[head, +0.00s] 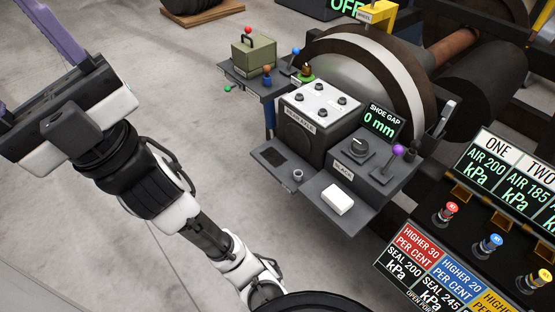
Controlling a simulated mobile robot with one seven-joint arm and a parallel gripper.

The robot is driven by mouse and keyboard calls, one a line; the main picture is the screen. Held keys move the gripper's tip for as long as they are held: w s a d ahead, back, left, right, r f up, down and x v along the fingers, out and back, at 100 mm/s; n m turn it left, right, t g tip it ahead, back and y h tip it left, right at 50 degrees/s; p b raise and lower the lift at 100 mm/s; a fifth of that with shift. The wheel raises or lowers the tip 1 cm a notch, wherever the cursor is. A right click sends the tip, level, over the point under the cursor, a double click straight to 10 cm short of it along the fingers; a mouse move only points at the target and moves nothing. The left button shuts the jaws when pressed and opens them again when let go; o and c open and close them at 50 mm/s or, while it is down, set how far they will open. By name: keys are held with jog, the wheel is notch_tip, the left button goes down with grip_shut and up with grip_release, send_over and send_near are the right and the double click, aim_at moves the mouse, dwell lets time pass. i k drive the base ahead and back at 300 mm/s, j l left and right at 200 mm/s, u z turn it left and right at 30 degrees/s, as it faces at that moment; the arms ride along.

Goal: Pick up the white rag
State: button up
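The white rag (338,199) looks like a small folded white block. It lies flat on a grey shelf (325,218) at the front of the machine, right of the picture's middle. My gripper (18,58) is at the upper left, far from the rag and out over the floor. Its two purple fingers are spread wide apart, and their tips run out of the picture. I see nothing between the parts of the fingers that show.
A valve panel (465,225) stands at the right. The concrete floor (190,100) at left is clear.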

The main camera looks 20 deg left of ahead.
aim_at(340, 202)
jog(key=i+l+u, duration=0.2)
jog(key=u, duration=0.15)
jog(key=i+l+u, duration=0.2)
jog(key=u, duration=0.2)
